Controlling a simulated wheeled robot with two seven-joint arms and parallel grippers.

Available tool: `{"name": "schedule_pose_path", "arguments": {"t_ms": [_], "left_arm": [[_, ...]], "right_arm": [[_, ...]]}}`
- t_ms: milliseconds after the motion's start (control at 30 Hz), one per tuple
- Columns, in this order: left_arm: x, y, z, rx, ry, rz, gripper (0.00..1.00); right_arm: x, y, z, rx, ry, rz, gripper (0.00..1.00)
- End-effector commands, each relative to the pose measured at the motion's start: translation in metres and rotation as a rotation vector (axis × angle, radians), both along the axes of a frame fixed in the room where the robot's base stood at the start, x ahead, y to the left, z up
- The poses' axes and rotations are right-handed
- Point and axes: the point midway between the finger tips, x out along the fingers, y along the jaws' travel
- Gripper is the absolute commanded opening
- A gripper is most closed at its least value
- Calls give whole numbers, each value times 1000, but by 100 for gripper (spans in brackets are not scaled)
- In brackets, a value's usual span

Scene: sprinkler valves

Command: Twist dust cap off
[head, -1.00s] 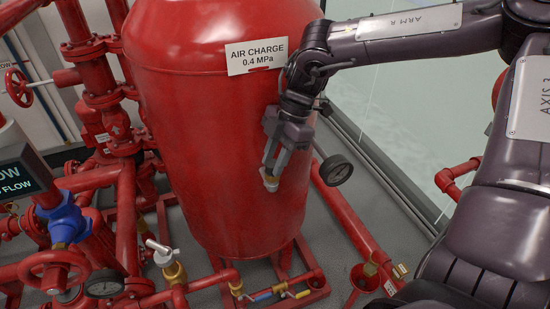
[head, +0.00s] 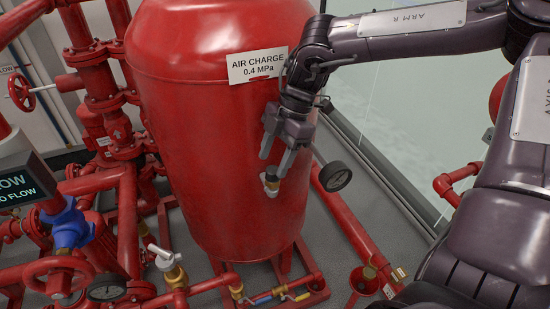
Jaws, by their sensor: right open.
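A small fitting (head: 271,184) with a dark top part and pale, brass-coloured lower part shows at the lower right side of the red tank (head: 200,130). Which part of it is the dust cap is too small to tell. My right gripper (head: 277,167) points down at it from above. Its two fingers are spread apart, with the fitting just below and between the tips. Whether a fingertip touches the fitting is not clear. My left gripper is not in view.
A round black gauge (head: 335,173) sits close to the right of my right gripper. A white sign (head: 257,66) hangs on the tank. Red pipes, a small valve with a white handle (head: 165,259) and a coloured-handle valve row (head: 263,297) lie lower down.

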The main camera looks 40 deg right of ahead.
Motion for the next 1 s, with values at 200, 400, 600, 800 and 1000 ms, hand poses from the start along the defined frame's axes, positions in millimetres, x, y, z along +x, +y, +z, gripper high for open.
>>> {"name": "schedule_pose_path", "arguments": {"t_ms": [200, 400, 600, 800, 1000], "left_arm": [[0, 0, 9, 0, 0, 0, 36], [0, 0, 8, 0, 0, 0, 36], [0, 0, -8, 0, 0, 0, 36], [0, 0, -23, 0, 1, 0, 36], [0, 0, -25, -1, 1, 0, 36]], "right_arm": [[0, 0, 14, -1, 0, 0, 53], [0, 0, 13, -1, 0, 0, 53], [-1, 1, 9, 5, -5, -147, 53], [-3, 2, 10, 4, -5, -456, 53], [-4, 1, 13, 0, -2, -598, 53]]}}
